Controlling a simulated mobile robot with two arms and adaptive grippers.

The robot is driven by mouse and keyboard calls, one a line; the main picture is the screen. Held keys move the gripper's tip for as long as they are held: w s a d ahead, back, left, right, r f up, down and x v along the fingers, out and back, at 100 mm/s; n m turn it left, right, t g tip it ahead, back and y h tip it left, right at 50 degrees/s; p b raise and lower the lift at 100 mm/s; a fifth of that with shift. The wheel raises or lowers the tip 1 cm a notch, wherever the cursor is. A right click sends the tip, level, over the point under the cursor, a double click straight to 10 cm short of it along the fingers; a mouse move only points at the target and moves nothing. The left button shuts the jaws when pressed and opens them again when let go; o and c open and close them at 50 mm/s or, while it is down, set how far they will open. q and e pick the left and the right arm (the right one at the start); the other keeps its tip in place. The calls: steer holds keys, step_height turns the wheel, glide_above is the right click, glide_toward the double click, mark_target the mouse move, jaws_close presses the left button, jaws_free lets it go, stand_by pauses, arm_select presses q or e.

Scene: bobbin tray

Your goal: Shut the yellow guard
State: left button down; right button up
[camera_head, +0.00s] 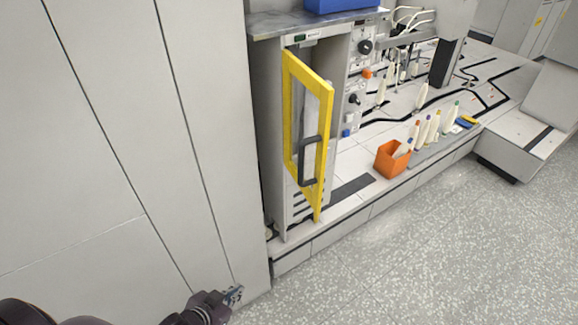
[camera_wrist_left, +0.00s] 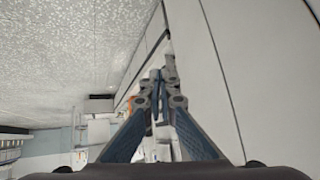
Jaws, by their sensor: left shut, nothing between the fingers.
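The yellow guard (camera_head: 327,120) is a tall yellow-framed door with a clear pane on the front of a grey cabinet (camera_head: 269,130). It stands partly open, its free edge swung out toward me. A dark grey bar handle (camera_head: 310,163) is on its lower half. My left gripper (camera_head: 235,294) is low at the bottom of the head view, in front of the white wall panels, below and left of the guard and well apart from it. In the left wrist view its fingers (camera_wrist_left: 162,78) are together and empty. My right gripper does not show.
White wall panels (camera_head: 90,130) stand close to my left arm. An orange bin (camera_head: 391,160) and several bobbins (camera_head: 432,128) are on the low white platform right of the cabinet. A blue box (camera_head: 340,5) sits on the cabinet top. The speckled floor (camera_head: 420,250) in front is clear.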

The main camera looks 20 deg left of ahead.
arm_select(q)
step_height(320, 180, up, 37)
steer(key=w+d+m+t+h+p, duration=0.15)
steer(key=m+t+h+p, duration=0.35)
steer(key=h+p, duration=0.7)
steer(key=w+d+y+p, duration=0.2)
steer(key=w+d+p, duration=0.3)
steer(key=w+d, duration=0.4)
steer(key=shift+w+f+y, duration=0.3)
steer(key=shift+w, duration=0.75)
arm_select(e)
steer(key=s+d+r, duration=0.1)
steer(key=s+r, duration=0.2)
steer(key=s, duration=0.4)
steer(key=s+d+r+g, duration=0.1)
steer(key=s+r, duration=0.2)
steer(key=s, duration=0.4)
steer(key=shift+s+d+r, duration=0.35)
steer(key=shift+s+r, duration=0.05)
arm_select(q)
steer(key=shift+d+n, duration=0.15)
steer(key=shift+n, duration=0.15)
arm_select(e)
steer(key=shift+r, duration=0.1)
